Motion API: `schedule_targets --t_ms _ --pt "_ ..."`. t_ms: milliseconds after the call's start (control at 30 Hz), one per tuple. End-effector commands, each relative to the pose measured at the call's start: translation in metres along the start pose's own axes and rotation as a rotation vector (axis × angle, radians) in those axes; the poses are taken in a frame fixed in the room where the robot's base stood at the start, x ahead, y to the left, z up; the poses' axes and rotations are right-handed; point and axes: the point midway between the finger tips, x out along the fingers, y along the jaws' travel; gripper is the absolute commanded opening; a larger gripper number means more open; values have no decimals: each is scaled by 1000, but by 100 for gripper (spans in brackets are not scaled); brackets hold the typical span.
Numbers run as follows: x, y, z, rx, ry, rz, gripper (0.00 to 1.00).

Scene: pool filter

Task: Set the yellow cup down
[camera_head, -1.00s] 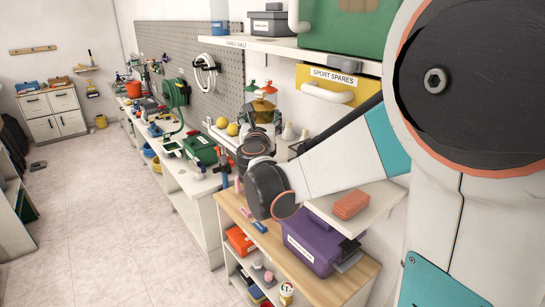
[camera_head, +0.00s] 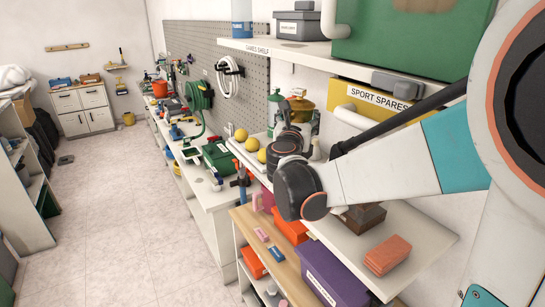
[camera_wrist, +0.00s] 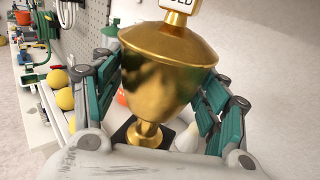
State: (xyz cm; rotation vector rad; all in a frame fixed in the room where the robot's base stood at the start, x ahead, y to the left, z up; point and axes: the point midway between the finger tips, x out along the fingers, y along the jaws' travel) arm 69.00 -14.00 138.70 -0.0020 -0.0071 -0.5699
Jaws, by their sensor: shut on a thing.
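The yellow cup is a shiny golden trophy cup with a wide rim, a narrow stem and a dark square base. It fills the middle of the wrist view (camera_wrist: 165,85) and shows small in the head view (camera_head: 301,104). My gripper (camera_wrist: 160,75) is shut around the cup's bowl, with a teal-padded finger on each side. In the head view my gripper (camera_head: 296,112) is above the shelf area, partly hidden by my wrist. The cup is roughly upright. I cannot tell whether its base touches a surface.
Yellow balls (camera_head: 242,135) sit left of the gripper. A lower white shelf (camera_head: 425,235) carries an orange brick-like stack (camera_head: 387,255) and a brown block (camera_head: 360,217). A yellow "SPORT SPARES" box (camera_head: 376,100) hangs under the games shelf (camera_head: 290,49). A purple bin (camera_head: 330,275) stands below.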

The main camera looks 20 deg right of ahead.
Motion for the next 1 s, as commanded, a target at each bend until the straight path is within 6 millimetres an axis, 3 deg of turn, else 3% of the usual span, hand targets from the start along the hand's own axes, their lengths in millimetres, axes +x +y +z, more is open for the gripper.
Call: schedule_targets --t_ms 200,467,700,1000 --pt "1 0 -38 -1 0 0 1" --pt "0 0 -54 -1 0 0 1" --pt "0 0 -83 -1 0 0 1" --pt "0 0 -84 -1 0 0 1"
